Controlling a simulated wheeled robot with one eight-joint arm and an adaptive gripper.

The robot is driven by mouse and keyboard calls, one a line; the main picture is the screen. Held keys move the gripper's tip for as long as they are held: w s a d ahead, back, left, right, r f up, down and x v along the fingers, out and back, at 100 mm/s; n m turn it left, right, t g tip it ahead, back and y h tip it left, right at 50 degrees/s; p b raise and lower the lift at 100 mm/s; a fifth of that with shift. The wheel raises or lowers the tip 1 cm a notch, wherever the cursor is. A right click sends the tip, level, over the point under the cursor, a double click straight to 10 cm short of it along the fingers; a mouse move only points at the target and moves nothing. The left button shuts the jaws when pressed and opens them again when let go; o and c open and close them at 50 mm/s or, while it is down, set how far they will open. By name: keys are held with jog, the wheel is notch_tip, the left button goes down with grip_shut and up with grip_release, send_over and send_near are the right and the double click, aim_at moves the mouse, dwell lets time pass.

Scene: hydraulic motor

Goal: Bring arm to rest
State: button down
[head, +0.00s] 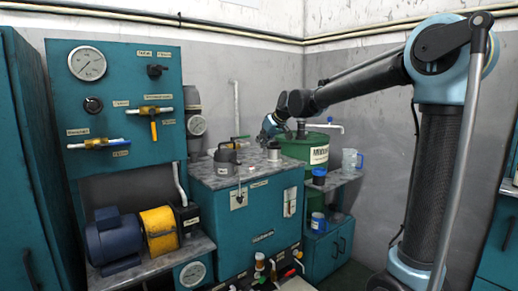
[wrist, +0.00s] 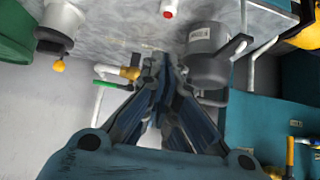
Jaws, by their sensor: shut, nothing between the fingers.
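My arm reaches in from the right of the head view, and my gripper (head: 267,130) is over the back of the teal cabinet's grey top (head: 206,177). In the wrist view my gripper (wrist: 158,62) points away from the camera with its fingers together and nothing visible between them. A grey canister (wrist: 207,48) with a label and a side handle shows just right of the fingertips. A yellow valve with a green handle (wrist: 118,82) shows just left of them. I cannot tell whether the fingers touch either one.
A green drum (head: 310,148) stands right of the cabinet, near a blue cup (head: 319,176) and a clear jug (head: 350,160). A gauge panel (head: 120,75) and a blue motor (head: 112,240) with a yellow section are at the left. Small bottles (head: 260,263) stand low in front.

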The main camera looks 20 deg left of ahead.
jog(key=shift+s+d+r, duration=0.15)
jog(key=shift+d+r, duration=0.05)
jog(key=shift+r, duration=0.05)
jog(key=s+d+f+m+h, duration=0.1)
jog(key=s+d+f+m, duration=0.2)
jog(key=d, duration=0.6)
jog(key=s+d+f+h, duration=0.25)
jog(key=s+d, duration=0.25)
jog(key=d, duration=0.5)
jog(key=s+d+f+m, duration=0.2)
jog(key=s+d+f, duration=0.2)
jog(key=d, duration=0.5)
jog(key=s+d+f+m+g+h, duration=0.1)
jog(key=s+d+f+m+h, duration=0.1)
jog(key=s+d+f, duration=0.7)
jog(key=s+d+f+m+g+h, duration=0.1)
jog(key=s+d+f+m+g, duration=0.1)
jog(key=s+d+f, duration=0.6)
jog(key=s+d+m, duration=0.1)
jog(key=s, duration=0.4)
jog(key=shift+s+f+h, duration=0.35)
jog(key=shift+s+f, duration=0.05)
